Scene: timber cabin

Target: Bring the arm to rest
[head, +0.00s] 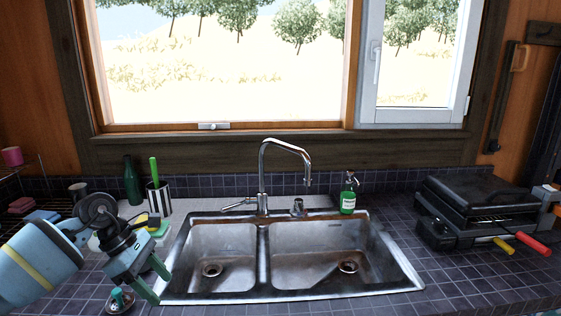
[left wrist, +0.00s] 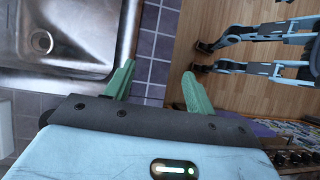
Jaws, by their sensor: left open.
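My left arm comes in from the left in the head view, light blue with a yellow band. My left gripper (head: 157,284) is open and empty, with its green fingers over the counter at the front left corner of the sink (head: 263,250). In the left wrist view the two green fingers (left wrist: 157,80) stand apart with nothing between them. The sink's edge is to their left and the tiled counter edge and wooden floor are beyond them. My right gripper does not show.
A chrome faucet (head: 262,180) rises behind the sink. A green soap bottle (head: 347,202), a dark green bottle (head: 132,182) and a striped cup (head: 158,199) stand at the back. A black grill (head: 470,205) with red and yellow handled tools sits on the right.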

